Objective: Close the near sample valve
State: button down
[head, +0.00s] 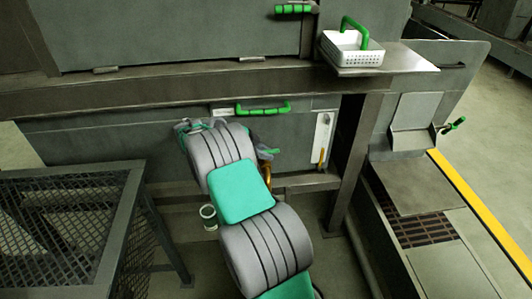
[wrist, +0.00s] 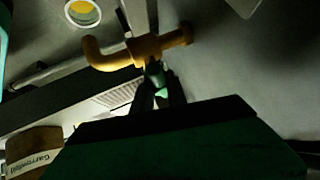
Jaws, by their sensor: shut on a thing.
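The near sample valve is a brass-yellow tap (wrist: 135,50) with a bent spout, at the top middle of the wrist view. In the head view part of its yellow body (head: 267,176) shows just right of my arm, with a bit of green lever (head: 270,151) beside it. My gripper (wrist: 160,88) is shut on the green lever (wrist: 158,76) at the tap; the dark fingers stand on both sides of it. In the head view my arm hides the gripper and most of the valve. How far the lever is turned cannot be told.
A green bar handle (head: 263,107) is above. A small white-rimmed can (head: 208,216) stands below. A mesh-topped table (head: 60,215) is at left. A white basket (head: 350,52) sits on a shelf.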

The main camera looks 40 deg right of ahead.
jog(key=shift+w+m+g+p, duration=0.15)
jog(key=shift+m+g+p, duration=0.2)
jog(key=shift+m+g, duration=0.25)
jog(key=c, duration=1.4)
grip_release()
jog(key=shift+o, duration=0.2)
jog(key=p+v, duration=0.2)
jog(key=v, duration=0.5)
jog(key=shift+a+r, duration=0.15)
jog(key=shift+r, duration=0.2)
jog(key=shift+w, duration=0.1)
